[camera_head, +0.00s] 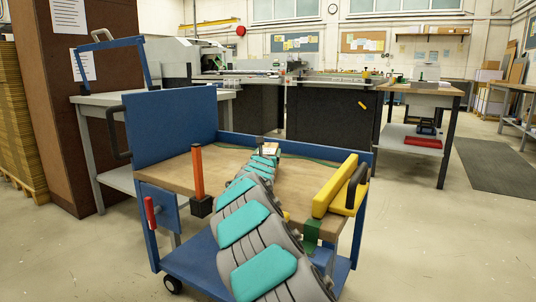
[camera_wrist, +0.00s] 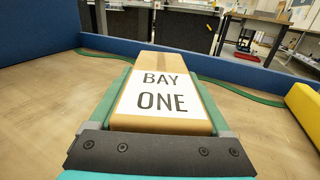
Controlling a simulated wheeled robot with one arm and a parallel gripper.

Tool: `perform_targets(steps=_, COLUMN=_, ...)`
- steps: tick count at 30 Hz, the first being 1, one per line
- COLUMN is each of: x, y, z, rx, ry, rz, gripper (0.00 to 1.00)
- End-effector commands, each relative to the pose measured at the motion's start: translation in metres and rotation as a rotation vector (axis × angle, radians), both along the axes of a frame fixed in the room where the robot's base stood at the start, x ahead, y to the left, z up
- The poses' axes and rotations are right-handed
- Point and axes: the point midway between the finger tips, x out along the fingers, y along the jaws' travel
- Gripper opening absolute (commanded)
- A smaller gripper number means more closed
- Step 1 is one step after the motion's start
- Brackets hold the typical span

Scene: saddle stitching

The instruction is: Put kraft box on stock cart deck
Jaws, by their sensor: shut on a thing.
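The kraft box (camera_wrist: 158,117) is tan with a white label reading "BAY ONE". It fills the middle of the wrist view, and a small part shows in the head view (camera_head: 272,148) beyond my arm. My gripper (camera_wrist: 160,80) is shut on it, with a green-edged finger along each side. The stock cart is blue with a wooden deck (camera_head: 173,172), which also shows in the wrist view (camera_wrist: 45,105). The box is over the far part of the deck; I cannot tell whether its underside touches the wood. My arm hides much of the deck in the head view.
An orange post (camera_head: 197,172) stands at the deck's near left. A yellow block (camera_head: 335,186) lies along the right edge. A green strap (camera_wrist: 235,91) crosses the deck behind the box. A blue panel (camera_head: 170,117) rises at left. The deck's left side is bare.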

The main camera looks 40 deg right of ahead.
Motion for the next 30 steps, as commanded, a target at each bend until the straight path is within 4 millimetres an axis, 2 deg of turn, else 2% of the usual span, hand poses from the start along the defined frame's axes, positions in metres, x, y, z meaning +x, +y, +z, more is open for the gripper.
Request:
perform_targets(steps=4, x=0.0, y=0.0, z=-0.003, rx=-0.002, ry=-0.002, rz=0.0, gripper=0.0)
perform_targets(steps=5, x=0.0, y=0.0, z=-0.003, rx=-0.001, ry=-0.001, rz=0.0, gripper=0.82)
perform_targets(steps=9, x=0.0, y=0.0, z=-0.002, rx=-0.001, ry=-0.001, rz=0.0, gripper=0.98)
perform_targets(steps=20, x=0.0, y=0.0, z=0.003, rx=0.0, ry=0.0, rz=0.0, gripper=1.0)
perform_targets(steps=30, x=-0.02, y=0.019, z=-0.002, rx=-0.005, ry=0.001, rz=0.0, gripper=1.0)
